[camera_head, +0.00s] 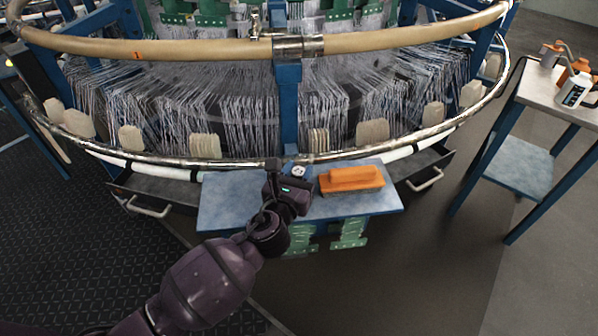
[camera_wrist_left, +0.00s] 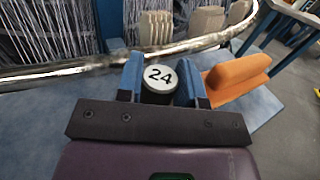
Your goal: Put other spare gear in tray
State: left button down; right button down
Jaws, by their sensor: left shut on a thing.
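My left gripper (camera_head: 288,178) is over the back edge of a blue shelf (camera_head: 232,205) at the loom's front. In the left wrist view its two blue fingers stand on either side of a dark round piece with a white face marked 24 (camera_wrist_left: 159,76), and it is shut on it. This piece looks like the spare gear, but no teeth show. It also shows small in the head view (camera_head: 298,171). Its lower part is hidden by the gripper. I cannot tell whether it touches the shelf. My right gripper is not in view.
An orange-handled brush or block (camera_head: 351,179) lies on the shelf just right of my gripper. The loom's metal ring (camera_head: 215,161) runs close behind. Open drawers stand at left (camera_head: 148,190) and right (camera_head: 430,174). A side table (camera_head: 535,90) with bottles is far right.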

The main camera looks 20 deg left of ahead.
pick_arm(q)
jog(key=shift+f, duration=0.1)
jog(key=c, duration=0.8)
grip_release()
jog(key=shift+s+r, duration=0.1)
jog(key=shift+r, duration=0.1)
jog(key=s+p, duration=0.1)
jog(key=s, duration=1)
jog(key=shift+s+a+p, duration=0.2)
jog(key=shift+s+p, duration=0.2)
